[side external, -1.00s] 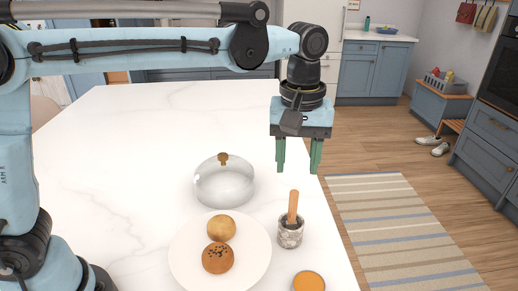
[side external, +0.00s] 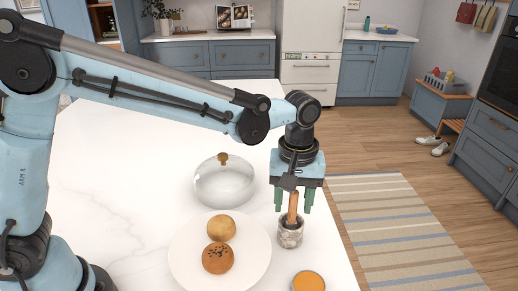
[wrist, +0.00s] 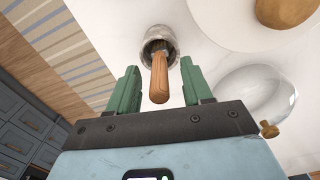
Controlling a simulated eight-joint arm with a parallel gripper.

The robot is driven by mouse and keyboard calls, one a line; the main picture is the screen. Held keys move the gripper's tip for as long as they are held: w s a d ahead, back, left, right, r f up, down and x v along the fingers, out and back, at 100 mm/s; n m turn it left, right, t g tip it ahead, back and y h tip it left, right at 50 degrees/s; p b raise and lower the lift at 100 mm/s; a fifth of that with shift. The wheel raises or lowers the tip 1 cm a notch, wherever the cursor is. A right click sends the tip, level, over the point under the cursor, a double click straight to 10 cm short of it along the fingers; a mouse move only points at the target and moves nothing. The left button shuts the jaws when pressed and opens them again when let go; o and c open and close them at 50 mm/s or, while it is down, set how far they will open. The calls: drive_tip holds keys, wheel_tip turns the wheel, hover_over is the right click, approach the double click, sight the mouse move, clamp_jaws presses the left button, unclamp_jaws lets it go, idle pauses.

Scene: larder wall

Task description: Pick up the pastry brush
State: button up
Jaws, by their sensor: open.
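The pastry brush stands in a grey stone-like pot (side external: 290,232), with its wooden handle (side external: 293,208) pointing up and its lower end inside the pot. In the wrist view the handle (wrist: 160,78) points toward my gripper and lies between the two green fingers, and the pot (wrist: 159,42) is beyond it. My gripper (side external: 293,208) is open, pointing down over the pot, with the fingers on either side of the handle's upper part. In the wrist view a gap shows between the handle and each finger of my gripper (wrist: 159,84).
A glass dome with a wooden knob (side external: 224,182) stands left of the pot. A white plate (side external: 185,262) with two buns (side external: 219,258) is at the front left. An orange-topped round container (side external: 309,282) is in front. The counter's right edge is close to the pot.

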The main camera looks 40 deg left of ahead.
drive_tip(key=shift+f, duration=0.95)
clamp_jaws()
drive_tip(key=shift+r, duration=0.1)
